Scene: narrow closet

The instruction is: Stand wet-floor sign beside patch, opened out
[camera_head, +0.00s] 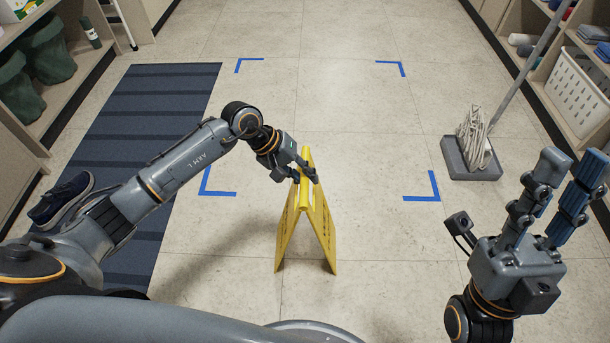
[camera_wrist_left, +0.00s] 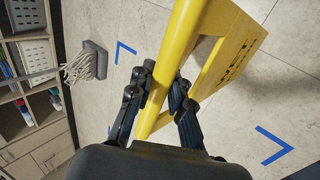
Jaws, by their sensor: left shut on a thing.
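The yellow wet-floor sign (camera_head: 326,225) is opened out into an A shape, upright, in the middle of the head view. My left gripper (camera_head: 306,172) is shut on its top edge. In the left wrist view the fingers (camera_wrist_left: 160,95) close around the yellow top bar, and the sign's panels (camera_wrist_left: 229,62) spread apart. I cannot tell whether its feet touch the floor. Blue corner tapes mark a floor patch (camera_head: 318,125); the sign is near its front edge, between the two near corners (camera_head: 213,186) (camera_head: 428,190). My right gripper (camera_head: 560,190) is open and empty at the right.
A mop (camera_head: 475,140) stands on a grey pad at the right, beside shelves with a white basket (camera_head: 578,92). A dark striped mat (camera_head: 150,120) lies at the left with a shoe (camera_head: 62,199) on it. Shelves with green bags (camera_head: 47,52) line the left wall. The marked patch's interior is clear.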

